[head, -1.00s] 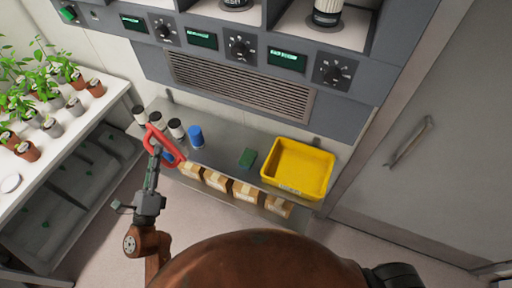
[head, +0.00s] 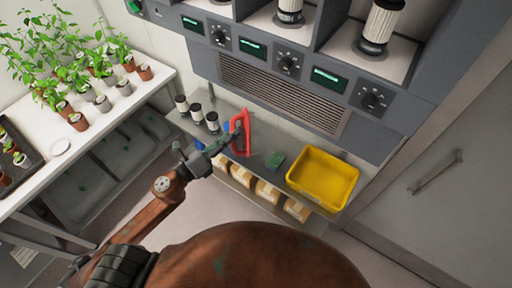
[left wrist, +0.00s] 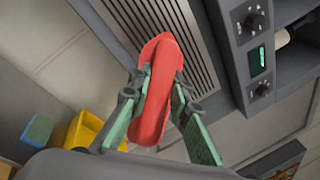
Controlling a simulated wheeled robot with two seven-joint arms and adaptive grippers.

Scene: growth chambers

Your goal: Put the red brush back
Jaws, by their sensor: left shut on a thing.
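The red brush (head: 240,131) is a red, loop-shaped thing in the head view, above the left part of the metal shelf. My left gripper (head: 226,141) is shut on it and holds it raised. In the left wrist view the red brush (left wrist: 157,90) stands between the two green fingers of my left gripper (left wrist: 158,98), with its rounded end pointing away. Any bristles are hidden. My right gripper is not in view.
The metal shelf (head: 258,148) holds a yellow tray (head: 322,178), a green and blue sponge (head: 275,161) and several dark jars with white lids (head: 196,112). Cardboard boxes (head: 266,191) sit below its front edge. A plant bench (head: 92,133) stands at left. The grey chamber front (head: 285,92) rises behind.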

